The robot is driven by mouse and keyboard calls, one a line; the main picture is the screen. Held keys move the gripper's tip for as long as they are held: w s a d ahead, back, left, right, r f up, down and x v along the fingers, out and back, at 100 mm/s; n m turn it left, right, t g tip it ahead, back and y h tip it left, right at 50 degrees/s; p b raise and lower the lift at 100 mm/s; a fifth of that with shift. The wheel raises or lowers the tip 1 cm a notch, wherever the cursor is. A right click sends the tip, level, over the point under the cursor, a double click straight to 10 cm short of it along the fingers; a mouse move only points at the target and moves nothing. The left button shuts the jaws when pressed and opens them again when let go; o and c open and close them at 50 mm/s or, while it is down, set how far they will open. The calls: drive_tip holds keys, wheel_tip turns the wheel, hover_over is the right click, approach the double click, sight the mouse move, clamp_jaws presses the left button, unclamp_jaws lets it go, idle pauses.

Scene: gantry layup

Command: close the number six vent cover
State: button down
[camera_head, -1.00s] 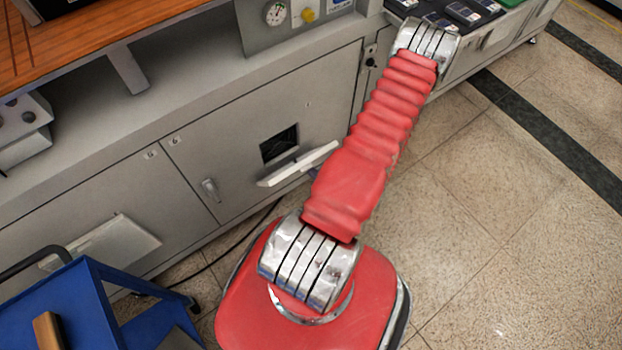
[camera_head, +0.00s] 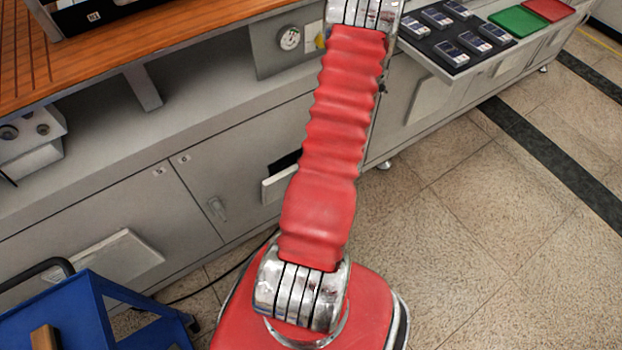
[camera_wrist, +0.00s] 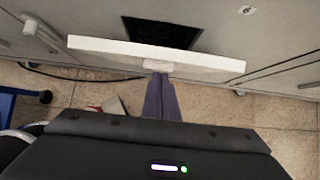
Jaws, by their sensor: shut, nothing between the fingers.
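The number six vent cover (camera_wrist: 110,48) is a white flap that stands out from the cabinet below a dark square opening (camera_wrist: 165,32); it is partly open. A small pale tab (camera_wrist: 158,66) sits at the middle of its edge. My gripper (camera_wrist: 160,80) is shut and empty, with its purplish fingers pointing at the tab. I cannot tell whether they touch it. In the head view, the cover (camera_head: 275,186) and opening (camera_head: 285,163) show just left of my red arm, which hides their right part. My gripper is hidden in that view.
A blue cart (camera_head: 65,315) stands at lower left. A tray of devices (camera_head: 460,35) sticks out at upper right. The tiled floor to the right (camera_head: 480,250) is clear.

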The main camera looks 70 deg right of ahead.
drive_tip(key=shift+w+d+r+g+y, duration=0.35)
drive_tip(key=shift+w+d+g, duration=0.1)
drive_tip(key=shift+w, duration=0.2)
drive_tip(key=shift+w+d+r+g+y, duration=0.35)
drive_tip(key=shift+w+d+g, duration=0.1)
drive_tip(key=shift+w, duration=0.2)
drive_tip(key=shift+w+d+r, duration=0.25)
drive_tip(key=shift+w+d, duration=0.2)
drive_tip(key=shift+w, duration=0.25)
drive_tip(key=shift+w+d+r, duration=0.2)
drive_tip(key=shift+w+d, duration=0.25)
drive_tip(key=shift+w, duration=0.2)
drive_tip(key=shift+s+a, duration=0.35)
drive_tip(key=shift+s, duration=0.1)
wheel_tip(320, 180, up, 9)
drive_tip(key=shift+w+d+r, duration=0.15)
idle(0.8)
